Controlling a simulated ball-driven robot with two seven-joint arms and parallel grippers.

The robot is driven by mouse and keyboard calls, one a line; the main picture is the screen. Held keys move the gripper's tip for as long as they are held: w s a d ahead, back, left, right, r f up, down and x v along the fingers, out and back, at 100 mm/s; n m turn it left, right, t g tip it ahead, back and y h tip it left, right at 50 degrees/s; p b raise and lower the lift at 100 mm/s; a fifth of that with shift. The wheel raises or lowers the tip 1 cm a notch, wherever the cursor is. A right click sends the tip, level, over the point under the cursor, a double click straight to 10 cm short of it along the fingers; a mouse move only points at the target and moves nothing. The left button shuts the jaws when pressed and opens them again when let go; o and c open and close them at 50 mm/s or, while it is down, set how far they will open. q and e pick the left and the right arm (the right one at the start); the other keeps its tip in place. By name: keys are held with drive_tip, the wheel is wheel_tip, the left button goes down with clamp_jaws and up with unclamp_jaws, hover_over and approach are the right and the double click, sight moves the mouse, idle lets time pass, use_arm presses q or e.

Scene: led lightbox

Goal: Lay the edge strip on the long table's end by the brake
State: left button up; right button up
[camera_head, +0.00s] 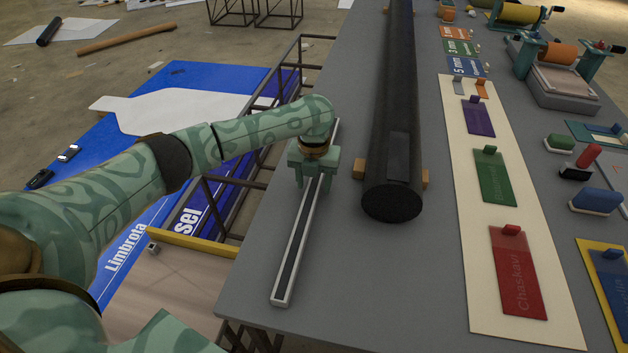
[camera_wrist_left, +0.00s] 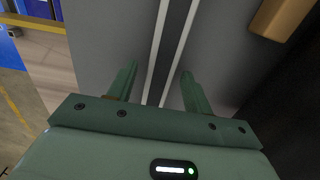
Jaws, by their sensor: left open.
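The edge strip (camera_head: 294,249), a long narrow bar with pale sides and a dark middle, lies along the left side of the grey long table (camera_head: 380,285). My left gripper (camera_head: 314,183) is over the strip, open, with its fingers pointing down. In the left wrist view the strip (camera_wrist_left: 173,45) runs between the two spread fingers of the left gripper (camera_wrist_left: 157,85). I cannot tell whether the fingers touch it. The strip's far part is partly hidden behind my gripper and arm. I cannot tell which thing is the brake. My right gripper is not in view.
A thick black roll (camera_head: 391,120) on wooden blocks (camera_head: 359,169) lies just right of the strip. A cream board (camera_head: 480,230) with coloured plates is farther right. Roller machines (camera_head: 561,68) stand at the back right. The table's near end is clear.

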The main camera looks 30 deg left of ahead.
sight(314, 186)
use_arm(q)
wheel_tip(314, 186, up, 12)
drive_tip(key=p, duration=0.4)
idle(0.4)
